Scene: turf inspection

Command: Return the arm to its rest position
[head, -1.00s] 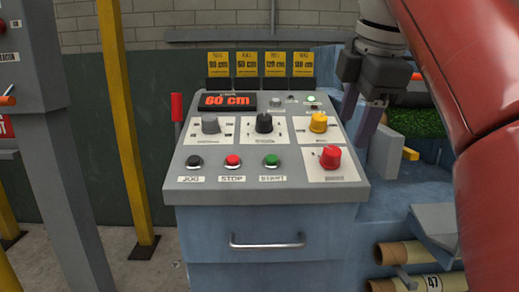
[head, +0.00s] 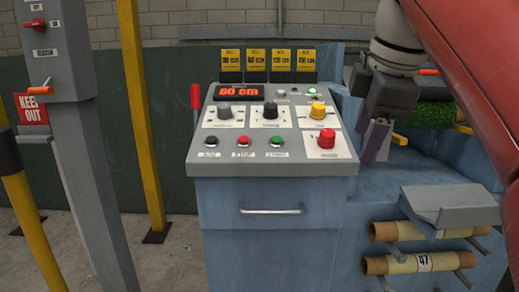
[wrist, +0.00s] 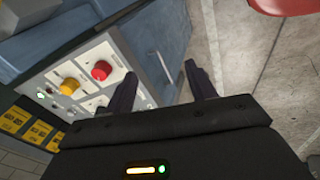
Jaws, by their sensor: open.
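My gripper (head: 375,142) hangs at the right side of the grey control console (head: 190,168) in the head view, below my red arm. In the wrist view my gripper (wrist: 160,88) has its two dark fingers spread apart with nothing between them. The fingers appear clear of the console's knobs.
Cardboard rolls (head: 420,263) lie on a rack at lower right, below a grey shelf (head: 450,206). Green turf (head: 430,115) shows behind my gripper. Concrete floor is open at lower left.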

